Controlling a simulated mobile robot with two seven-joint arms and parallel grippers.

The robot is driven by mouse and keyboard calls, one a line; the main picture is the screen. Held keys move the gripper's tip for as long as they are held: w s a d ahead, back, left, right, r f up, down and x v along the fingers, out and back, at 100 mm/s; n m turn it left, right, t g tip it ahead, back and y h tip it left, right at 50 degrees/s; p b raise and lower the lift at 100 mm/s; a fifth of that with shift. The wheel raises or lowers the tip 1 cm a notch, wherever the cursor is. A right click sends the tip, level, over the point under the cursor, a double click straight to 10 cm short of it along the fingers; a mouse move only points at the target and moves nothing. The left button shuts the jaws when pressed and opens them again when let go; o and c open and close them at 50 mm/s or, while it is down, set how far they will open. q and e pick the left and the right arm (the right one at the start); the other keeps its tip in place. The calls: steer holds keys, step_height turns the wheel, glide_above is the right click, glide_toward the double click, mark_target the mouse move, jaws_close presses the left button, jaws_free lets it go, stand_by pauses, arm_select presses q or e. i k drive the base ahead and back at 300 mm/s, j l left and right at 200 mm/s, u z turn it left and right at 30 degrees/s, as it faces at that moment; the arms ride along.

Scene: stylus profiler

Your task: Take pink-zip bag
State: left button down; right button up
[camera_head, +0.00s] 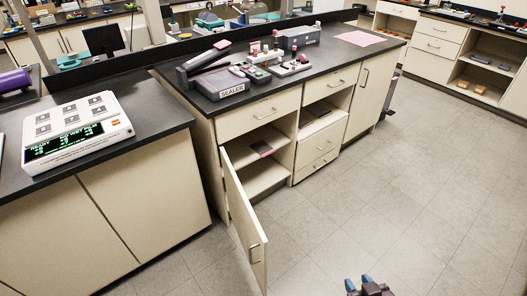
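A small flat dark item with a pinkish edge (262,148) lies on the upper shelf inside the open cabinet; it may be the pink-zip bag, but it is too small to be sure. The cabinet door (243,215) is swung out toward me. My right gripper (358,283) shows at the bottom edge, low over the floor, to the right of the door and well away from the shelf. Its blue fingertips look apart with nothing between them. My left gripper is not in view.
A sealer (215,82) and small devices stand on the dark counter above the cabinet, with a pink sheet (360,38) at its far end. A white instrument with a green display (75,128) stands on the left counter. The floor (400,200) to the right is clear.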

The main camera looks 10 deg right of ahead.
mark_target(261, 147)
steer(key=k, duration=0.55)
steer(key=k+u, duration=0.1)
steer(key=u, duration=2.4)
steer(key=k+l+u, duration=0.1)
steer(key=l, duration=0.3)
steer(key=k+l, duration=0.25)
steer(key=l, duration=0.15)
steer(key=k+l, duration=0.15)
steer(key=l, duration=0.25)
steer(key=k+l, duration=0.2)
steer(key=l, duration=0.2)
steer(key=k+l, duration=0.15)
steer(key=l, duration=0.25)
steer(key=k+l, duration=0.2)
steer(key=l, duration=0.2)
steer(key=k+l, duration=0.15)
steer(key=l, duration=0.25)
steer(key=k+l, duration=0.2)
steer(key=l, duration=0.2)
steer(key=l+u, duration=0.05)
